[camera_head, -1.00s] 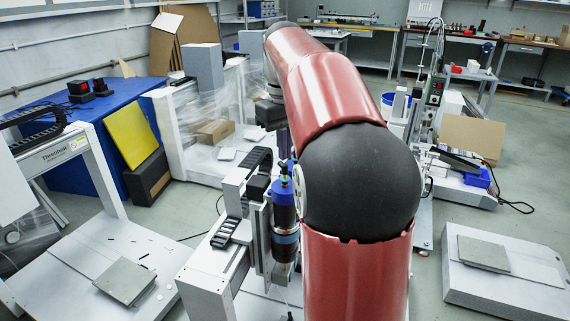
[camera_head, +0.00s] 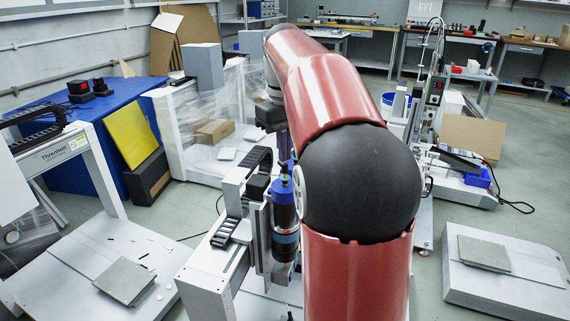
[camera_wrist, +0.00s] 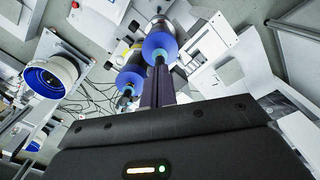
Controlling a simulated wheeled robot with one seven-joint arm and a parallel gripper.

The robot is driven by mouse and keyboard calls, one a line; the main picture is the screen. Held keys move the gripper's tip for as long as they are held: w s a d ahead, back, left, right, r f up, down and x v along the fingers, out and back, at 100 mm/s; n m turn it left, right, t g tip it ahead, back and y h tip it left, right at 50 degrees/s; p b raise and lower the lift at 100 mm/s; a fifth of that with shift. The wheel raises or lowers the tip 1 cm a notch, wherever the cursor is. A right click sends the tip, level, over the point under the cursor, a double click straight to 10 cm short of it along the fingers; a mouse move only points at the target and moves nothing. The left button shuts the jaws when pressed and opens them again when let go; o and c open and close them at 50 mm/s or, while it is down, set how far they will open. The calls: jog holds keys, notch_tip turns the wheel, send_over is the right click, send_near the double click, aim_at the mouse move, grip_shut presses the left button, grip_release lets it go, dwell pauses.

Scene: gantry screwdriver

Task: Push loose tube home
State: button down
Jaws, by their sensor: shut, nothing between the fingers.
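A blue-and-black screwdriver (camera_head: 285,215) stands upright on the gantry, just left of my arm in the head view. A small fitting (camera_head: 284,168) sits on its top. In the wrist view two blue-topped cylinders show, a nearer one (camera_wrist: 160,42) and one lower left (camera_wrist: 130,76). My gripper (camera_wrist: 160,68) is shut and empty, its dark fingertips close to the light-blue fitting at the nearer cylinder. In the head view my gripper (camera_head: 285,150) is partly hidden by my arm, just above the screwdriver's top. I cannot tell contact from closeness. The loose tube's end is not clearly visible.
The gantry frame with its black cable chain (camera_head: 232,215) stands close on the left of the screwdriver. A grey plate on a pale base (camera_head: 484,253) stands at right. Open floor lies between.

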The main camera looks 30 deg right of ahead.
aim_at(285, 164)
jog(key=shift+f+b, duration=0.5)
jog(key=shift+f, duration=0.45)
jog(key=shift+r, duration=0.1)
notch_tip(285, 164, up, 5)
jog(key=p, duration=0.5)
jog(key=shift+r, duration=0.9)
jog(key=s+a+f+t, duration=0.2)
jog(key=s+a+f, duration=0.4)
jog(key=s, duration=0.4)
jog(key=s+a+f+m+t, duration=0.1)
jog(key=s+a+f+t, duration=0.2)
jog(key=s+a+f, duration=0.4)
jog(key=s, duration=0.3)
jog(key=shift+a+f+m+t, duration=0.15)
jog(key=shift+a+m+t, duration=0.15)
jog(key=shift+a, duration=0.05)
jog(key=c, duration=2.2)
grip_release()
jog(key=shift+s, duration=0.1)
